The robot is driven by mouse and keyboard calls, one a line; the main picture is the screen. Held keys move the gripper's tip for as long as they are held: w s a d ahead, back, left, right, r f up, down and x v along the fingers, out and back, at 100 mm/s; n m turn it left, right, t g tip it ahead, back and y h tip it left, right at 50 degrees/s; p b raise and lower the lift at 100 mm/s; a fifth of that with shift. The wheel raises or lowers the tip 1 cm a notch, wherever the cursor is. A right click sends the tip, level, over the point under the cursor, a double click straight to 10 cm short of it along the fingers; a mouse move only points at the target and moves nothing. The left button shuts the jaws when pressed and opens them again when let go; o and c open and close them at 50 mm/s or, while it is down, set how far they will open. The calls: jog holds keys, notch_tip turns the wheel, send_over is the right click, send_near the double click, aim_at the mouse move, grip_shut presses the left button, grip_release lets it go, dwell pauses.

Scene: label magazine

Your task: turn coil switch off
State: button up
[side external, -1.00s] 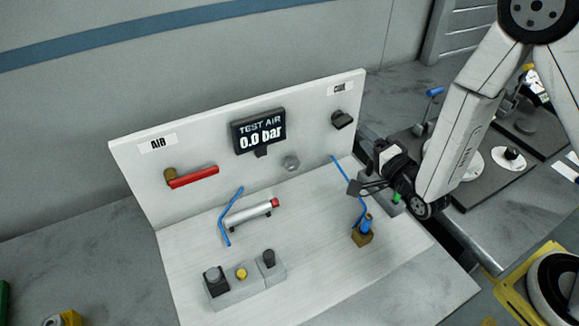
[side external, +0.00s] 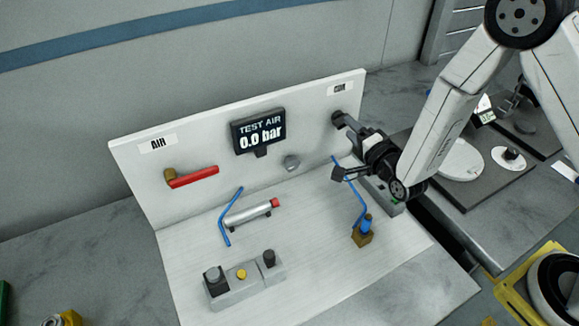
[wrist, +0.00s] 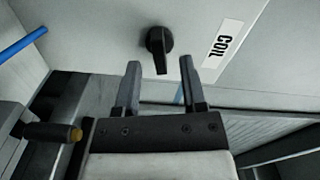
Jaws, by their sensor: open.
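The coil switch is a black rotary knob (wrist: 159,43) on the white upright panel, beside a label reading COIL (wrist: 222,43). In the wrist view its pointer handle hangs down the picture, toward the gap between my fingers. My gripper (wrist: 158,78) is open, with one finger to each side below the knob; the fingers do not appear to touch it. The label there (side external: 339,88) is small and blurred.
The panel also carries a red lever (side external: 194,177) under an AIR label and a display (side external: 259,131) reading 0.0 bar. A cylinder (side external: 249,214), blue tubes, a brass fitting with a blue top (side external: 364,230) and a button box (side external: 244,280) stand on the white base.

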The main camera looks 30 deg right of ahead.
aim_at(341, 120)
jog(key=shift+w, duration=1.3)
grip_shut()
